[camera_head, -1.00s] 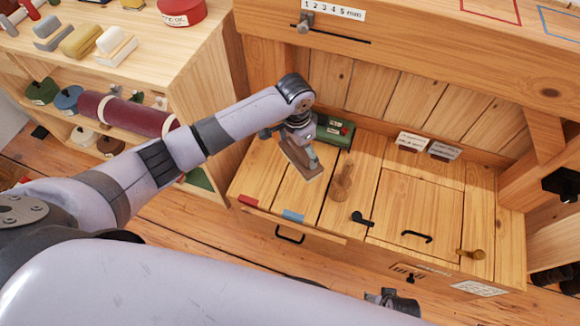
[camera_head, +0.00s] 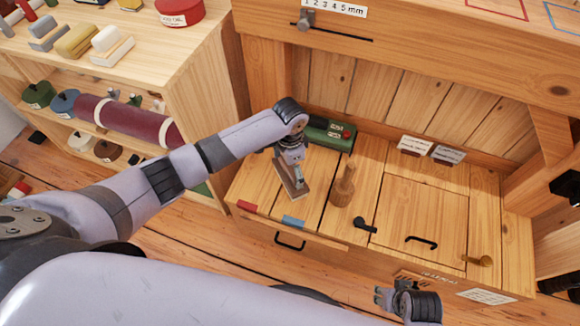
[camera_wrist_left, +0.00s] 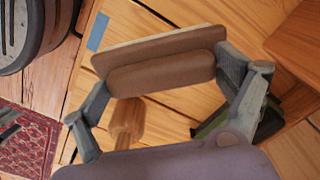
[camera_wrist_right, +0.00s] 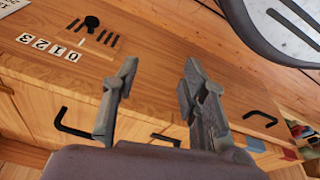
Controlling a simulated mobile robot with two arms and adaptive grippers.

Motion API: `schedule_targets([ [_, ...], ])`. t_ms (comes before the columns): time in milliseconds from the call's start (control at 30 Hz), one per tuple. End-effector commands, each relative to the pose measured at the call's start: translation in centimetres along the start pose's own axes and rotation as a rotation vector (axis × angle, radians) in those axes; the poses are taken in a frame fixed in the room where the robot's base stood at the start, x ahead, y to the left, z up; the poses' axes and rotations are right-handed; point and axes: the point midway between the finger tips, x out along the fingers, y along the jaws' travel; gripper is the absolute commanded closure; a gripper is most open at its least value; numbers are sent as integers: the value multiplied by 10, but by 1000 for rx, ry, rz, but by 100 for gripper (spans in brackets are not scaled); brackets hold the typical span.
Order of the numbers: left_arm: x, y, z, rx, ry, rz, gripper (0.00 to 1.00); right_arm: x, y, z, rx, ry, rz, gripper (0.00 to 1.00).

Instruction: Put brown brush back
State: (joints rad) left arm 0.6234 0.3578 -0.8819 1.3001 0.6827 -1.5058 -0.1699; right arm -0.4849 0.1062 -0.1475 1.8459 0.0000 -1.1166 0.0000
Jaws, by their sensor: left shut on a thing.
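The brown brush (camera_head: 292,188) is a long block with a paler strip along one edge. My left gripper (camera_head: 291,165) is shut on it, over the left part of the low wooden bench. In the left wrist view the brush (camera_wrist_left: 160,62) spans between the two fingers, one at each end. The head view does not show clearly whether it touches the bench top. My right gripper (camera_head: 384,297) is over the floor in front of the bench. In the right wrist view its fingers (camera_wrist_right: 158,100) are apart with nothing between them.
A wooden peg-like piece (camera_head: 343,187) stands on the bench right of the brush. A green box (camera_head: 330,133) sits behind. Red (camera_head: 247,206) and blue (camera_head: 293,221) marks lie on the front edge. Several other brushes (camera_head: 77,41) rest on the left shelf top.

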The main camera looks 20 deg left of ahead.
Motion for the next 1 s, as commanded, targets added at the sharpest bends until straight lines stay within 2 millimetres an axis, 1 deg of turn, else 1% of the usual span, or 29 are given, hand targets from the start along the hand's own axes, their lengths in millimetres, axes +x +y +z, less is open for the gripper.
schedule_targets([
  [167,6,0,0,0,1,-1,31,-19,1,-10,2,16,2,60],
  [500,16,0,0,0,1,-1,31,-58,3,-21,6,36,6,60],
  [1000,29,0,0,-1,1,-1,31,-118,5,-26,9,67,11,60],
])
